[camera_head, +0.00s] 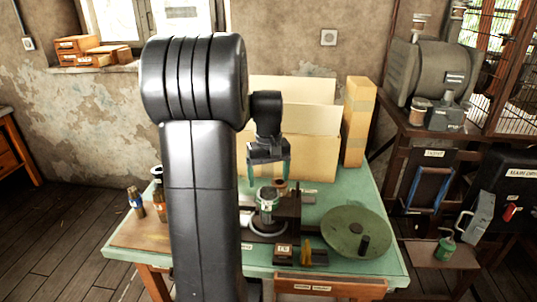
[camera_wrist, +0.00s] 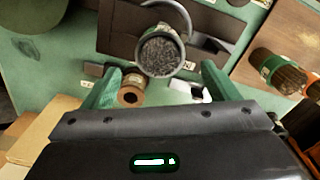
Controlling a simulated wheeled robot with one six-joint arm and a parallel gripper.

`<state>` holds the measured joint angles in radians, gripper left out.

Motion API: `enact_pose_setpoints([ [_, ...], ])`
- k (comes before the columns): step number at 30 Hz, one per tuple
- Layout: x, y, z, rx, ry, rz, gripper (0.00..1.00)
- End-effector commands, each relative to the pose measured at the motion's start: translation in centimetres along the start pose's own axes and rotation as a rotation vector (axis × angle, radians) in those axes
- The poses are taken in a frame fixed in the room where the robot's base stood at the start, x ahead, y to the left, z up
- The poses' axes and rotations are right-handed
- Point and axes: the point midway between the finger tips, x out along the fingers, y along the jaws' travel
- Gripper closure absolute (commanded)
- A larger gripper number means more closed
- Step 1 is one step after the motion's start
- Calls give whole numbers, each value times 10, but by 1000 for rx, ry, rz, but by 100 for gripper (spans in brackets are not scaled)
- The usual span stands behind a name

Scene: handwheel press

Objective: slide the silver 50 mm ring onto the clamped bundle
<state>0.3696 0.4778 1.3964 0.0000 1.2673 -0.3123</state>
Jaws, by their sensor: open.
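The clamped bundle (camera_head: 267,194) stands upright in the dark press on the green table. In the wrist view its packed wire ends (camera_wrist: 160,55) face up, with a thin silver rim around them. A pale silver ring (camera_head: 270,230) lies low at the press, beside or around the bundle's foot; its arc shows in the wrist view (camera_wrist: 184,14). I cannot tell whether this ring or the rim is the 50 mm ring. My gripper (camera_head: 268,180) points down above the bundle. Its green fingers (camera_wrist: 160,84) are apart, with nothing held between them.
A round green handwheel (camera_head: 345,228) lies right of the press. Cardboard boxes (camera_head: 310,155) stand behind. A brown spool (camera_wrist: 131,91) and another bundle (camera_wrist: 280,76) are near the press. Bottles (camera_head: 136,202) stand at the left; my arm hides part of the table.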

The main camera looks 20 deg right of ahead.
Motion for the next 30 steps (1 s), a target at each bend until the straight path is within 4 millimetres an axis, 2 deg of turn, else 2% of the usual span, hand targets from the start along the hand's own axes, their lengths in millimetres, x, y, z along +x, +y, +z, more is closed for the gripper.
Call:
enact_pose_setpoints([
  [1,-13,0,-1,0,6,2,18],
  [6,-53,0,-1,0,4,1,18],
  [13,-93,0,-1,0,3,1,18],
  [18,-105,0,0,0,1,0,18],
  [30,-106,0,0,0,0,0,18],
])
